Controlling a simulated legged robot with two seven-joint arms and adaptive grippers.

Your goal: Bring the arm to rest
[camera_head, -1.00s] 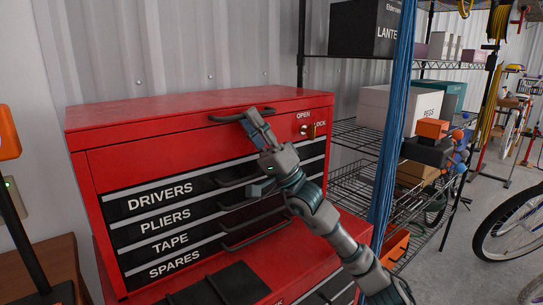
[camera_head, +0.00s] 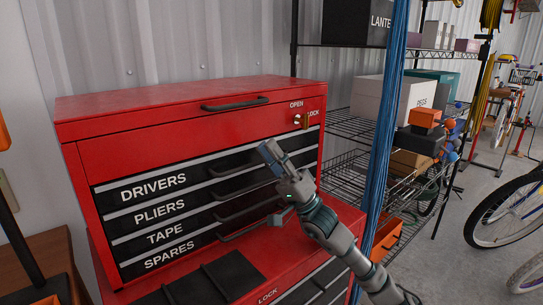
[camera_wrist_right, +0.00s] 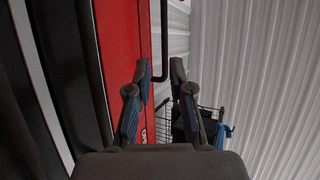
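My right gripper (camera_head: 268,150) is in front of the drawer fronts of the red tool chest (camera_head: 190,122), below its top handle (camera_head: 235,104). In the right wrist view my right gripper (camera_wrist_right: 160,72) shows two fingers apart with nothing between them. The handle also shows in the right wrist view (camera_wrist_right: 165,45), beyond the fingers. The chest's lid is down. Its drawers, labelled DRIVERS, PLIERS, TAPE and SPARES, look shut. My left gripper is not in view.
A blue cable bundle (camera_head: 384,150) hangs close to my right arm. Wire shelves (camera_head: 345,122) with boxes stand to the right. A black tray (camera_head: 228,272) lies on the lower chest top.

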